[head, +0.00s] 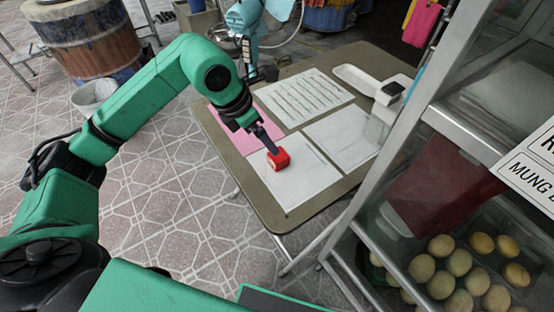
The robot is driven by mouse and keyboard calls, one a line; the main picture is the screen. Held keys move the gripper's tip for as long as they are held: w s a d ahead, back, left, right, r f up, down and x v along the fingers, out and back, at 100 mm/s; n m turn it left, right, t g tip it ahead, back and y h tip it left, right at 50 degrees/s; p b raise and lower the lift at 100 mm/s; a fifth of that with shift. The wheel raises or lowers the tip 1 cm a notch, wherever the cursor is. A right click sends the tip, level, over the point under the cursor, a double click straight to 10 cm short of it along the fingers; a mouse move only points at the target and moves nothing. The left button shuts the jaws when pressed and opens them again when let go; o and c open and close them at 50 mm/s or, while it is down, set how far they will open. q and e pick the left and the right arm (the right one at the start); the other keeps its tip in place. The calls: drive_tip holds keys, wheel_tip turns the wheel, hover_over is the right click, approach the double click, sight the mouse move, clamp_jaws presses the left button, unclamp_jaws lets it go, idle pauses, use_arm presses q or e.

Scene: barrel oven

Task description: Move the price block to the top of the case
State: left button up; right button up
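A small red block (279,160) with a pale mark on its side, which looks like the price block, is on or just above a white sheet on the folding table. My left gripper (271,147) reaches down to it, with the dark fingertips at the block's upper left edge. The fingers show nearly edge-on, so I cannot tell whether they are closed on the block. The metal-framed glass case (404,137) stands at the right, with round buns (459,262) on trays inside. My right gripper is not in view.
The table (256,206) also holds a pink sheet (259,135), a printed sheet (304,97) and a white scale-like device (371,82). A light blue arm-like thing (245,18) stands behind it. A barrel (88,45) and white bucket (95,97) are at upper left.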

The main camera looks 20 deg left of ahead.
sight(279, 155)
use_arm(q)
drive_tip(key=p+x, duration=0.1)
drive_tip(key=x, duration=1)
drive_tip(key=shift+d+f, duration=0.2)
drive_tip(key=shift+d, duration=0.05)
clamp_jaws()
